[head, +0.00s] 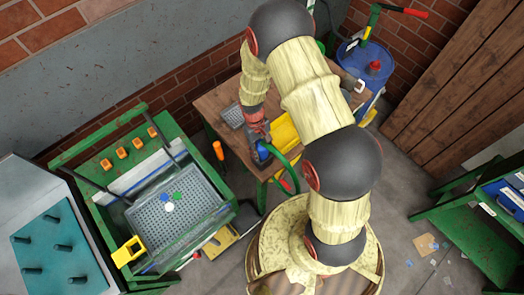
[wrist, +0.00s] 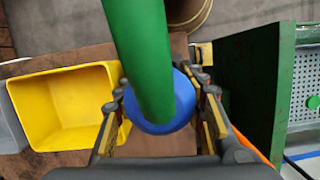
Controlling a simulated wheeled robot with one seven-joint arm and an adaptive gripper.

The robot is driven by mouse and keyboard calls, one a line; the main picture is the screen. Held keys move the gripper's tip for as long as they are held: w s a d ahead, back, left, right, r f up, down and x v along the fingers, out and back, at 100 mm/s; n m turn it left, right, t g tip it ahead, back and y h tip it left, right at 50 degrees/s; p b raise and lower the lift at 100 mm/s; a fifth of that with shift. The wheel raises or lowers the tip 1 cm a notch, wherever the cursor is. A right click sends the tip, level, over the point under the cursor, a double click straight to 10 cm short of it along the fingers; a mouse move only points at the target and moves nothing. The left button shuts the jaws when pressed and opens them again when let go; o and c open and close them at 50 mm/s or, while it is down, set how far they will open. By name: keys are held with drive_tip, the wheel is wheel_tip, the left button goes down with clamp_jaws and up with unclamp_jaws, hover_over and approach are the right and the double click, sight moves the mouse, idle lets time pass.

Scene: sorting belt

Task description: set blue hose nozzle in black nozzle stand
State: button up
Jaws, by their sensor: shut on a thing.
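The blue hose nozzle (head: 263,153) is at the end of a green hose (head: 284,161). In the wrist view the nozzle (wrist: 160,112) shows as a round blue collar below the thick green hose (wrist: 140,50). My gripper (wrist: 168,110) has a finger on each side of the nozzle and is shut on it. In the head view my gripper (head: 260,143) is over the near left part of the wooden table (head: 214,100). The nozzle's lower end is hidden in the wrist view. I cannot make out the black nozzle stand with certainty in either view.
A yellow bin (head: 286,132) stands on the table beside my gripper; it also shows in the wrist view (wrist: 70,104). A grey tray (head: 232,116) lies behind. The green sorting station (head: 82,170) is at left, a blue drum (head: 352,58) behind right.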

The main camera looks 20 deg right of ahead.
idle(0.4)
drive_tip(key=o, duration=1.3)
drive_tip(key=v, duration=1.2)
drive_tip(key=shift+a, duration=0.1)
drive_tip(key=shift+w, duration=0.1)
drive_tip(key=s, duration=0.3)
drive_tip(key=shift+s+r+m+g, duration=0.3)
drive_tip(key=shift+s+g, duration=0.1)
drive_tip(key=s+r+t+b, duration=0.3)
drive_tip(key=s+r+b, duration=0.1)
drive_tip(key=r+b, duration=0.1)
drive_tip(key=s+r+m+t+b, duration=0.1)
drive_tip(key=s+r+t+b, duration=0.2)
drive_tip(key=s+r+b, duration=0.2)
drive_tip(key=s+r+t+b, duration=0.3)
drive_tip(key=s+r+b, duration=0.1)
drive_tip(key=r+b, duration=0.2)
drive_tip(key=shift+s+d+r+m+b, duration=0.15)
drive_tip(key=shift+d+m+b, duration=0.2)
drive_tip(key=shift+b, duration=0.4)
